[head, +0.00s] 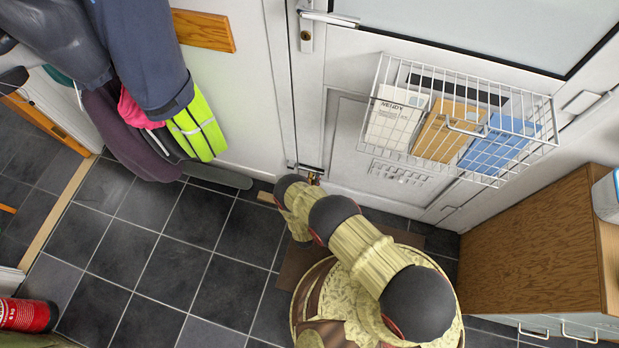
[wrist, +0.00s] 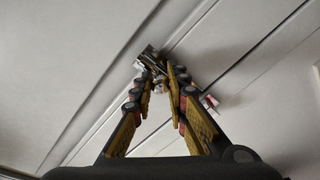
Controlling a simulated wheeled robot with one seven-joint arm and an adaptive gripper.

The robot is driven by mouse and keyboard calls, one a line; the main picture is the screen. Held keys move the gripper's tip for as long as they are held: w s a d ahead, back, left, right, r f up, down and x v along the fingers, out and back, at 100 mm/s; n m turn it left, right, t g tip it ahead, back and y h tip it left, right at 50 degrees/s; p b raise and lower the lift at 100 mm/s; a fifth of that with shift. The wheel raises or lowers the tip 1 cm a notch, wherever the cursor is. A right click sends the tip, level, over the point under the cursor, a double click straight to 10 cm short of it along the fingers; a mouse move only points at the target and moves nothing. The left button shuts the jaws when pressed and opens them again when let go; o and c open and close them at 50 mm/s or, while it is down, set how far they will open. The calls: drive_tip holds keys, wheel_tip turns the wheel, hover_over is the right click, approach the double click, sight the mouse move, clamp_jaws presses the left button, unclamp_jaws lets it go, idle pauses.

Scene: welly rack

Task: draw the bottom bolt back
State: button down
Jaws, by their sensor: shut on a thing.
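The bottom bolt (wrist: 149,51) shows in the wrist view as a small metal fitting on the pale door, between and just beyond my fingertips. My gripper (wrist: 163,85) is shut on a part of it. The fingers hide most of the gripped part, so I cannot tell how far the bolt is drawn. In the head view the bolt (head: 311,169) is a small metal piece low on the white door (head: 337,130), by the frame on the left. My arm reaches down to it and hides most of my gripper there.
A wire basket (head: 548,140) holding papers and envelopes hangs on the door above my arm. A wooden cabinet (head: 530,240) stands at the right. Coats (head: 150,60) hang at the upper left. The dark tiled floor (head: 170,260) to the left is largely clear.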

drive_tip(key=shift+s+d+f, duration=0.15)
drive_tip(key=shift+d, duration=0.05)
drive_tip(key=c, duration=2.1)
unclamp_jaws()
drive_tip(key=shift+o, duration=1.8)
drive_tip(key=shift+a, duration=0.1)
drive_tip(key=v, duration=1.2)
